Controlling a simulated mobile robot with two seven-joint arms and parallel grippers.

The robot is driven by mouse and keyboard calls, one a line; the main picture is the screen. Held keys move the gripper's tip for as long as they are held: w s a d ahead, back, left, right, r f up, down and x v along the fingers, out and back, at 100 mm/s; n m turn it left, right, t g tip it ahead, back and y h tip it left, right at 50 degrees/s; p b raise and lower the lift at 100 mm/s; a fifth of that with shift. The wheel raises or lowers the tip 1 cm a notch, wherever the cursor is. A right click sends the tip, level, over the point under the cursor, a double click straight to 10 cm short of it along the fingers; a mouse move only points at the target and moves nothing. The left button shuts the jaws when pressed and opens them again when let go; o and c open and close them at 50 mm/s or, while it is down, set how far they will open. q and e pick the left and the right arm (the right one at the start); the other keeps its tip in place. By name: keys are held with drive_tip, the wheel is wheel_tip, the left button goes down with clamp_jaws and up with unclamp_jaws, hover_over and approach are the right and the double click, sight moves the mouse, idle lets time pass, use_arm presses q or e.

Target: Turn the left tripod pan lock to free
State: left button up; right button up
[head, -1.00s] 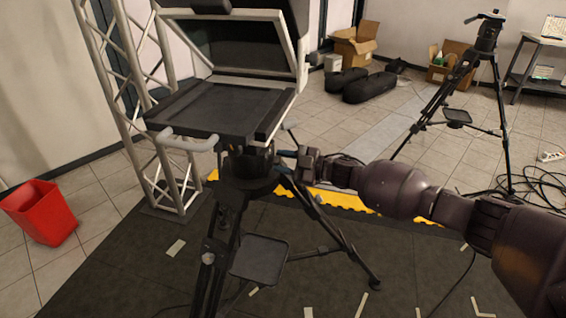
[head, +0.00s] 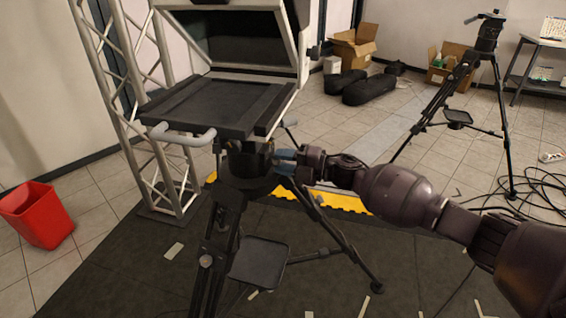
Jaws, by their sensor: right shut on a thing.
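The left tripod (head: 217,235) stands upright on the dark mat, bearing a teleprompter (head: 215,106) with a pale tubular handle at its front. Its head (head: 247,160) sits just under the teleprompter. My right gripper (head: 284,161) comes in from the right and is shut at the right side of the head, where the pan lock sits. The lock is small and mostly hidden by the fingers, so its position cannot be read. My left gripper does not show.
A truss tower (head: 150,110) stands close behind the tripod on the left, with a red bin (head: 38,214) farther left. A second tripod (head: 497,120) and loose cables (head: 520,190) are at the right. Black bags (head: 367,88) and cardboard boxes (head: 354,46) lie at the back.

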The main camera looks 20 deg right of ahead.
drive_tip(key=shift+n, duration=0.5)
drive_tip(key=o, duration=0.9)
drive_tip(key=shift+d, duration=0.1)
